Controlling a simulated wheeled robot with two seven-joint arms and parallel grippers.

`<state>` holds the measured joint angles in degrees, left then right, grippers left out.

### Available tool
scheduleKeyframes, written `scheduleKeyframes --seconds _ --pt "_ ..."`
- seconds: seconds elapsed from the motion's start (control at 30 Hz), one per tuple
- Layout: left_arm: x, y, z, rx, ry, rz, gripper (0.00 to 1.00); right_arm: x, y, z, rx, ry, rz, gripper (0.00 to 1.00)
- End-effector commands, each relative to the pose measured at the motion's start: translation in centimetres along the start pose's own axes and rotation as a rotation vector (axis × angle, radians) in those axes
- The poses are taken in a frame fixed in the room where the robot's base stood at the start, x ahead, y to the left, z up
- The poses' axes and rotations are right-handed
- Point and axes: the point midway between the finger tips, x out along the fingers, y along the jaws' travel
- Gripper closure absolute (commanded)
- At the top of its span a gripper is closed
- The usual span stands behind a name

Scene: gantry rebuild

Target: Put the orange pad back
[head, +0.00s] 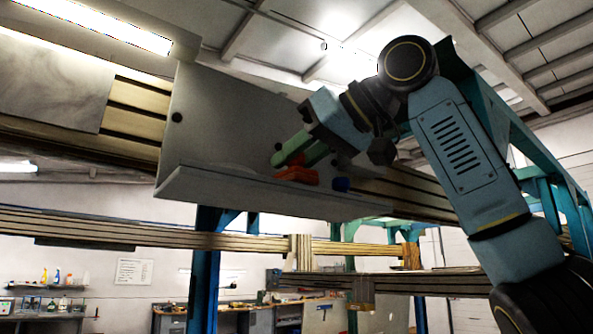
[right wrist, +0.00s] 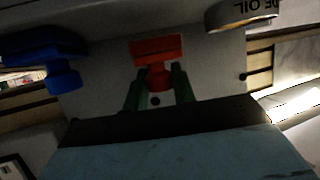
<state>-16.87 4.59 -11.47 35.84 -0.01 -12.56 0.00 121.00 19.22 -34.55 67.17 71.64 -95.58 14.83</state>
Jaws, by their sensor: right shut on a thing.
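The orange pad (head: 297,175) is in front of the pale panel (head: 225,125), just above its lower ledge (head: 250,190), in the head view. My right gripper (head: 290,154) reaches it from the upper right with green fingers. In the right wrist view the pad (right wrist: 156,48) has a narrower orange neck, and the green fingertips (right wrist: 157,80) close on that neck from both sides. I cannot tell whether the pad touches the ledge. My left gripper is not in view.
Wooden rails (head: 130,105) run behind the panel.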

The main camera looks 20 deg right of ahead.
Motion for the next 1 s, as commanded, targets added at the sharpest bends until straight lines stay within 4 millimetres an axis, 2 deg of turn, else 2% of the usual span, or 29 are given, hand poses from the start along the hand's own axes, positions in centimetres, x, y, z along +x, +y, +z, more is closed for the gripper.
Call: scheduleKeyframes --seconds 0.2,0.6,0.63,0.77,1.0 --pt "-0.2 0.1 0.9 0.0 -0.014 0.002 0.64 0.7 0.1 1.8 -0.001 0.001 0.001 0.98" --pt "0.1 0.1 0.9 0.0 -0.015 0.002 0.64 0.9 0.0 2.2 0.0 0.001 0.0 0.98" --pt "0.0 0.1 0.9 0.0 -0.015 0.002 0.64 0.9 0.0 2.2 0.0 0.0 0.0 0.72" --pt "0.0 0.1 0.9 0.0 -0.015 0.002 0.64 0.9 0.0 2.1 0.0 0.0 0.0 0.54" --pt "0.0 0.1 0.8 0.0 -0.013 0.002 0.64 0.8 0.0 2.1 0.0 0.0 0.0 0.52"
